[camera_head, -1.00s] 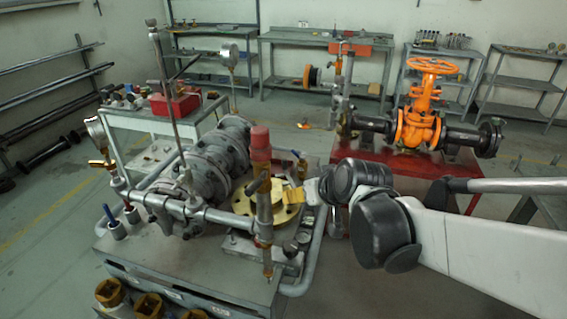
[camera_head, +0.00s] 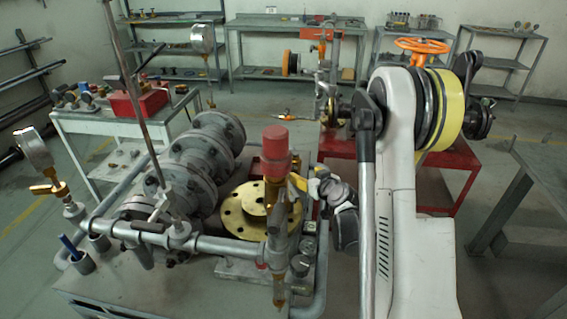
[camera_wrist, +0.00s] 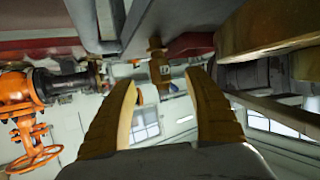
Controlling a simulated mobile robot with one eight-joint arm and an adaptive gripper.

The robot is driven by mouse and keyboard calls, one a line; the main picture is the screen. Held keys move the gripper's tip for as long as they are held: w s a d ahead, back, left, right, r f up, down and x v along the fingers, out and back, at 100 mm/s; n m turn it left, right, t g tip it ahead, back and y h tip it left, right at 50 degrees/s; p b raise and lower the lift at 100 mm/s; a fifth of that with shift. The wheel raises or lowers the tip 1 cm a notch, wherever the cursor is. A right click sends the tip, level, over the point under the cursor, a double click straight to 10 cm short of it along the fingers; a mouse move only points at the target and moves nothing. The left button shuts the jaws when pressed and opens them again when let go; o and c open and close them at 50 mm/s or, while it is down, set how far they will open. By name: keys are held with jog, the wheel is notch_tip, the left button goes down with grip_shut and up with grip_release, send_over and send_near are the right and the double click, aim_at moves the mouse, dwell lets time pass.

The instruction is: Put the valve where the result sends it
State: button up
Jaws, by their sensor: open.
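The orange gate valve stands on a red table (camera_head: 440,180) at the back right. In the head view my arm hides most of it, leaving its orange handwheel (camera_head: 423,46). The wrist view, upside down, shows the orange valve (camera_wrist: 16,103) at the left, outside my fingers. A grey flanged assembly (camera_head: 192,165) lies on the near test bench beside a brass flange (camera_head: 240,212). My gripper (camera_head: 298,183) is close to the right of this flange, partly hidden by the red-capped fitting. In the wrist view my gripper (camera_wrist: 162,80) is open, with a brass fitting (camera_wrist: 160,70) seen beyond its fingertips.
The red-capped upright fitting (camera_head: 276,165) and bench pipework (camera_head: 215,245) stand close to my gripper. A pressure gauge (camera_head: 33,150) rises at left. A side table with a red box (camera_head: 138,104) stands behind. A grey table (camera_head: 520,200) is at right; some floor between is open.

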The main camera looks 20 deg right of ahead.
aim_at(298, 169)
jog(key=b+x, duration=0.3)
jog(key=x, duration=0.7)
jog(key=shift+w+d, duration=0.1)
grip_shut()
